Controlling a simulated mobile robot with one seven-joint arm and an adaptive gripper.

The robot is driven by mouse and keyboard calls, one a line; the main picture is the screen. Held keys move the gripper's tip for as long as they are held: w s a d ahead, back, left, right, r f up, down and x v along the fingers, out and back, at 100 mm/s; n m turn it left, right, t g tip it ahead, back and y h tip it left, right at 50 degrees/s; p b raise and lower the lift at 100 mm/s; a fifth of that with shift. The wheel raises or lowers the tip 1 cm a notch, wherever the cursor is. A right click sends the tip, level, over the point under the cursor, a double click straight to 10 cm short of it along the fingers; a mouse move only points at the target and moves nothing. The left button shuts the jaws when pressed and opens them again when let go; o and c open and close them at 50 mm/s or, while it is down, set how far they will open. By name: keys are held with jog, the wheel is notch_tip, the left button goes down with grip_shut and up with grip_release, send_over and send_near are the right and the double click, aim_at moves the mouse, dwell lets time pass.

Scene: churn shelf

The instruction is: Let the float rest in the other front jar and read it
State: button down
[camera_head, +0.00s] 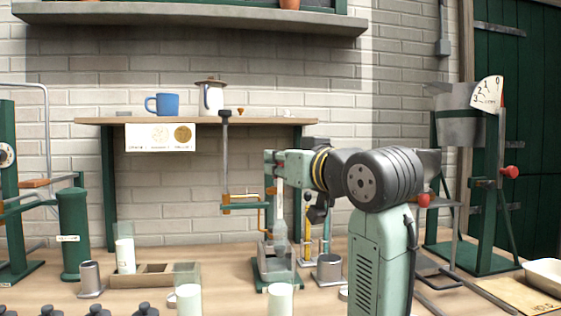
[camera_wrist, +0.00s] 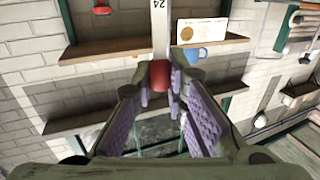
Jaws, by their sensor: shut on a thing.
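My gripper (camera_wrist: 160,98) is shut on the float (camera_wrist: 160,30) in the wrist view, its purple pads either side of a red part. The float's pale stem, marked 24, runs out of the top of that upside-down picture. In the head view a pale, upright float shape (camera_head: 280,222) hangs below my wrist; my fingers are mostly hidden there. It appears above the right front jar (camera_head: 280,299), a clear jar with white liquid. The left front jar (camera_head: 187,298) also holds white liquid. I cannot tell whether the float's lower end is inside the right jar.
A third jar (camera_head: 124,257) stands in a wooden rack (camera_head: 188,274). Metal cups (camera_head: 90,278) and (camera_head: 329,270) flank the middle. Dark weights (camera_head: 97,310) line the front edge. A shelf (camera_head: 240,120) with a blue mug (camera_head: 167,104) is behind. A bucket stand (camera_head: 487,200) is at right.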

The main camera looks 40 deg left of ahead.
aim_at(284, 243)
jog(key=shift+f+b, duration=4.75)
jog(key=shift+f, duration=2.75)
jog(key=c, duration=1.5)
grip_release()
jog(key=shift+d, duration=0.15)
jog(key=v, duration=1.1)
jog(key=shift+s+d, duration=0.2)
jog(key=shift+d, duration=0.15)
